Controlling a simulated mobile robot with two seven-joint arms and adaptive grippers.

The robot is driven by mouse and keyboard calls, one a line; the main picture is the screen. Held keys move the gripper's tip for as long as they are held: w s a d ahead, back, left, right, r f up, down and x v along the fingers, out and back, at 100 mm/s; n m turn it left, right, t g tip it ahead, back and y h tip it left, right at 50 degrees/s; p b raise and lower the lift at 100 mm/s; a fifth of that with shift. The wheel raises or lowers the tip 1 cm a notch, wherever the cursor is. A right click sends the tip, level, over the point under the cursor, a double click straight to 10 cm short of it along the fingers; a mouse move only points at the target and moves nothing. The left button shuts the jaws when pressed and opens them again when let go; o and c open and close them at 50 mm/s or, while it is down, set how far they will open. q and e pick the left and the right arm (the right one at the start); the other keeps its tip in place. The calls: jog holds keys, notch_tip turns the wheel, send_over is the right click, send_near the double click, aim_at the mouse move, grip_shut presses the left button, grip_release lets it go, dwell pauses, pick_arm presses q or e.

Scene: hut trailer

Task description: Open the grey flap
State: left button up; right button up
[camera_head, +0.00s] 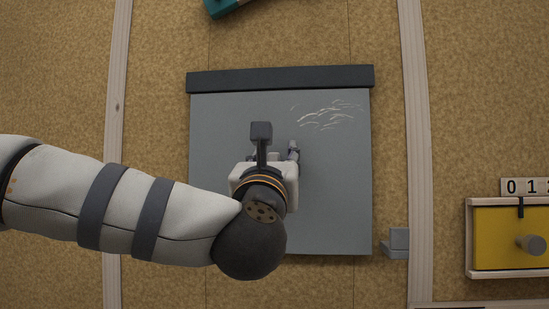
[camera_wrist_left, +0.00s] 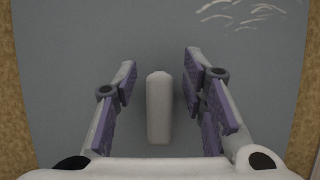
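The grey flap (camera_head: 330,190) is a flat panel under a dark bar (camera_head: 280,78) on the wall, with pale scratches at its upper right. It lies flat, and no gap at its edges shows. My left gripper (camera_head: 276,154) is in front of its middle, and its arm hides the flap's lower left. In the left wrist view the flap (camera_wrist_left: 60,60) fills the background. A pale upright bar (camera_wrist_left: 159,107), seemingly a handle, stands between the two spread fingers of the left gripper (camera_wrist_left: 158,82). Gaps show on both sides of it. My right gripper is not in view.
A small grey block (camera_head: 396,243) sits at the flap's lower right edge. Wooden battens (camera_head: 413,120) run up both sides. A teal thing (camera_head: 222,7) is at the top.

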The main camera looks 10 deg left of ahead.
pick_arm(q)
grip_shut()
jog(key=s+r+g, duration=0.5)
jog(key=s+g, duration=0.1)
jog(key=g, duration=0.1)
jog(key=shift+s, duration=0.35)
dwell(0.5)
